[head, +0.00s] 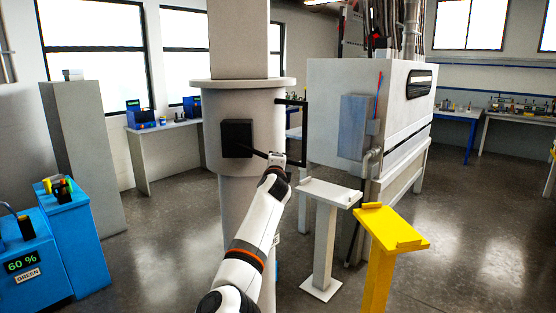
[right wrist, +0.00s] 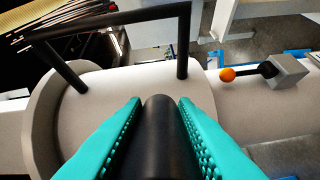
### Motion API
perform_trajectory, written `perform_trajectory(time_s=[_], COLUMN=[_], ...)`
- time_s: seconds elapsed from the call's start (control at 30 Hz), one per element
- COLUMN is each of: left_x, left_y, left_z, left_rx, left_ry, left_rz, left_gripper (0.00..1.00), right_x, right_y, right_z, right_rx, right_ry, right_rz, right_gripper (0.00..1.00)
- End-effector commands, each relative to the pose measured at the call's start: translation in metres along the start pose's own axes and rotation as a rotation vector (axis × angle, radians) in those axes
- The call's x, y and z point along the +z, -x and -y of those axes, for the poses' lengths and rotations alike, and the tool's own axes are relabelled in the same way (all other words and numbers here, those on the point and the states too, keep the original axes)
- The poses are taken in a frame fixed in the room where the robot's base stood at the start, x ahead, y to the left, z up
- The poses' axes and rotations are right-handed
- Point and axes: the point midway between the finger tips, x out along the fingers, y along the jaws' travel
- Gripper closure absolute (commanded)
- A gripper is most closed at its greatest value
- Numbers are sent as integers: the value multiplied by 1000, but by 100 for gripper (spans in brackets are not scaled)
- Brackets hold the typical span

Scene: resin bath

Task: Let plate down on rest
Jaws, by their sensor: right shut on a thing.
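My right gripper (head: 277,158) reaches up to the front of a grey flanged column in the head view. In the right wrist view its teal fingers (right wrist: 161,125) are shut on a thick black bar (right wrist: 162,135) that points away from the camera. In the head view a black square plate-like piece (head: 237,138) stands upright in front of the column, and a thin dark rod runs from it towards the gripper. I cannot tell whether this is the held piece. A pale stand with a ledged top (head: 330,193) and a yellow stand (head: 393,228) are lower right. My left gripper is not in view.
The grey column (head: 212,110) bears a black tube frame (head: 305,130), which also shows in the right wrist view (right wrist: 183,40). An orange knob (right wrist: 227,74) sits at its right there. A white cabinet (head: 340,75) stands behind the stands. Blue units (head: 85,240) are at left.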

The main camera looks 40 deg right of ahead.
Motion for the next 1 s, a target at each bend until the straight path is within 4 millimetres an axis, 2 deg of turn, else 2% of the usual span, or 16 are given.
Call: perform_trajectory(time_s=[0.03,0.57,0.6,0.73,1.0], left_x=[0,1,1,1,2], left_y=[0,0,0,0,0], left_z=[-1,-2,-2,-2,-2], left_rx=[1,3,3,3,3], left_ry=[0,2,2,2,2], left_rz=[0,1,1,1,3], left_gripper=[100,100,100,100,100], right_x=[-5,-6,-6,-5,-3], right_y=[0,0,0,0,0], right_z=[0,2,2,3,4], right_rx=[3,4,4,3,2], right_ry=[-18,-42,-42,-40,-38], right_rz=[-8,-8,-8,-6,-3], right_gripper=[100,100,73,53,53])
